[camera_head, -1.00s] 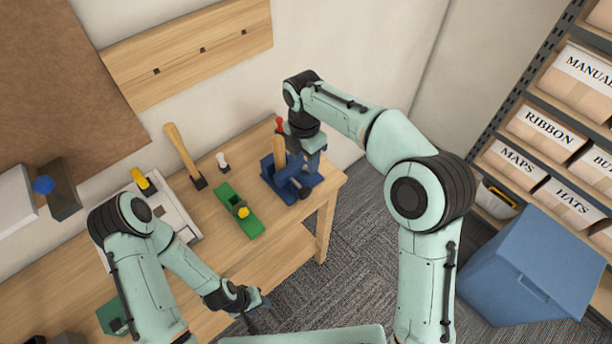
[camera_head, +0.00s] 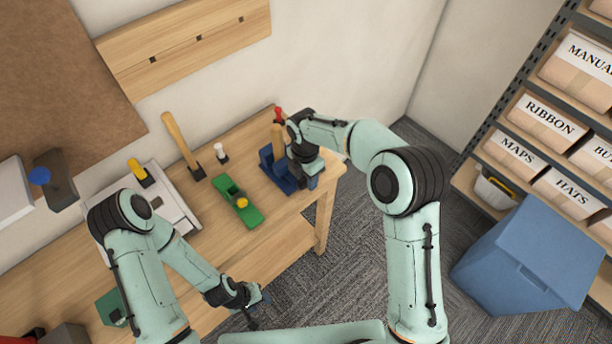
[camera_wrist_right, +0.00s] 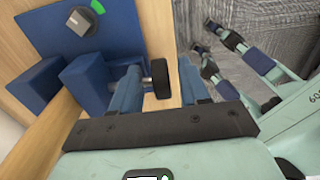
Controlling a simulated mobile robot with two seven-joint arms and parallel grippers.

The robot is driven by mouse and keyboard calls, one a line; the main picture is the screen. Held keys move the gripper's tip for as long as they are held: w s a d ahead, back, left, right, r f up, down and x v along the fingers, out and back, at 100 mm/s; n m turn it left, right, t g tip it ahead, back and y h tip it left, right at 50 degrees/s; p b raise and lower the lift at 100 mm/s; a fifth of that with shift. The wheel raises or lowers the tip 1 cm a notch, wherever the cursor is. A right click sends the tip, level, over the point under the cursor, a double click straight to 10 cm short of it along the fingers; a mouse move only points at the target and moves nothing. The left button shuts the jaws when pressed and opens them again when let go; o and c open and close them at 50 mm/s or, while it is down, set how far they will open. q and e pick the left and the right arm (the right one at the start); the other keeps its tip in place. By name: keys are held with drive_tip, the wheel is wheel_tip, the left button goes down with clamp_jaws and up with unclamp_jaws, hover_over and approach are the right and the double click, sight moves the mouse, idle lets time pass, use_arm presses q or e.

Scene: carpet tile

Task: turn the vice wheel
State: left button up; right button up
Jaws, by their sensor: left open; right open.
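The blue vice (camera_head: 274,170) stands at the right end of the workbench, partly hidden behind my right arm in the head view. In the right wrist view its blue body (camera_wrist_right: 92,82) lies at the left, and the black wheel (camera_wrist_right: 161,80) sits on a short shaft. My right gripper (camera_wrist_right: 160,68) is open, with a blue finger on each side of the wheel in that view. I cannot tell whether either finger touches it. In the head view the right gripper (camera_head: 309,178) is at the vice's right side. My left gripper (camera_head: 258,303) is open and empty by the bench's front edge.
A green tool with a yellow knob (camera_head: 237,204) lies left of the vice. A blue bin (camera_head: 528,255) and a shelf of labelled boxes (camera_head: 545,118) are at the right. Carpet (camera_head: 352,258) lies open in front.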

drive_tip(key=shift+c, duration=0.3)
clamp_jaws()
use_arm(q)
drive_tip(key=shift+s+f, duration=0.15)
use_arm(e)
drive_tip(key=h, duration=0.1)
drive_tip(key=t+h, duration=0.1)
drive_tip(key=t+h+b, duration=0.1)
drive_tip(key=shift+s+a, duration=0.25)
drive_tip(key=shift+a, duration=0.1)
use_arm(q)
drive_tip(key=shift+s+f+b, duration=0.5)
drive_tip(key=shift+s+f, duration=0.7)
drive_tip(key=shift+s, duration=0.05)
use_arm(e)
drive_tip(key=shift+s+a+r+t+h, duration=0.1)
drive_tip(key=shift+t+h, duration=0.45)
drive_tip(key=shift+h, duration=0.05)
drive_tip(key=shift+s+a+t+h, duration=0.1)
drive_tip(key=shift+t+h, duration=0.45)
drive_tip(key=shift+h, duration=0.05)
drive_tip(key=shift+w, duration=0.1)
drive_tip(key=shift+o, duration=0.3)
unclamp_jaws()
